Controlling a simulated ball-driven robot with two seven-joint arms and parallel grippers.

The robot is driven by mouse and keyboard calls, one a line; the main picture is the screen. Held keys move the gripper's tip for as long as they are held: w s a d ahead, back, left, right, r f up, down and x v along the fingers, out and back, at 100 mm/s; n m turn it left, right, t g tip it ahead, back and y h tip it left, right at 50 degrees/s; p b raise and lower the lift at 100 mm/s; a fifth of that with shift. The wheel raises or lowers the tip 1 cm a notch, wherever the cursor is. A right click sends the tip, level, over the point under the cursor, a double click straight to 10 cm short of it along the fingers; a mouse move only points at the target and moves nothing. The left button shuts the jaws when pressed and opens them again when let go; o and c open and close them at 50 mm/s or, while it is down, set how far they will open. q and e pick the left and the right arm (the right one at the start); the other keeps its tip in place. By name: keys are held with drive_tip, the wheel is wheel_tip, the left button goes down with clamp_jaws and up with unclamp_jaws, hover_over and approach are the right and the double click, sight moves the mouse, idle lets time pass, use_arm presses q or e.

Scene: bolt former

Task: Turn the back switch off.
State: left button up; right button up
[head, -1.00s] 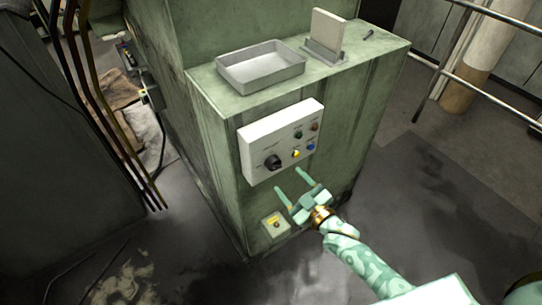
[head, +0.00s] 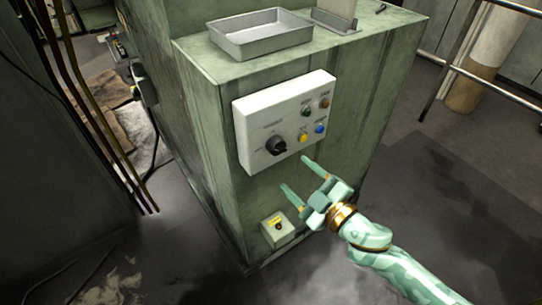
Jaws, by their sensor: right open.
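A white control panel (head: 285,122) is on the front of the green machine. It carries a black rotary knob (head: 276,146) at its lower left and several small coloured buttons to the right. A small box with a yellow front (head: 277,229) sits lower on the same face. A grey box (head: 145,84) is on the machine's left side. I cannot tell which of these is the back switch. My right gripper (head: 296,174) is open and empty, its fingers pointing up and left just below the panel. I see no contact. My left gripper is out of view.
A grey metal tray (head: 260,36) and an upright plate in a holder (head: 336,14) stand on the machine's top ledge. Dark cables (head: 85,110) hang at the left. A metal railing (head: 490,80) is at the right. The floor at lower right is clear.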

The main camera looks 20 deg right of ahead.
sight(281, 151)
drive_tip(key=w+m, duration=0.1)
drive_tip(key=w, duration=0.1)
drive_tip(key=w+a, duration=0.1)
drive_tip(key=w, duration=0.2)
drive_tip(key=w+a+r+m, duration=0.1)
drive_tip(key=w, duration=0.2)
drive_tip(key=shift+w+a+m+h+b, duration=0.1)
drive_tip(key=shift+w+m+h+b, duration=0.05)
drive_tip(key=shift+m+h+b, duration=0.2)
drive_tip(key=shift+f+m+b, duration=0.1)
drive_tip(key=shift+m+b, duration=0.2)
drive_tip(key=shift+m, duration=0.75)
drive_tip(key=shift+r+m+p, duration=0.35)
drive_tip(key=shift+m+p, duration=0.15)
drive_tip(key=shift+m, duration=0.6)
drive_tip(key=shift+r+m+p, duration=0.1)
drive_tip(key=shift+m+p, duration=0.3)
drive_tip(key=shift+m, duration=0.7)
drive_tip(key=shift+f, duration=0.25)
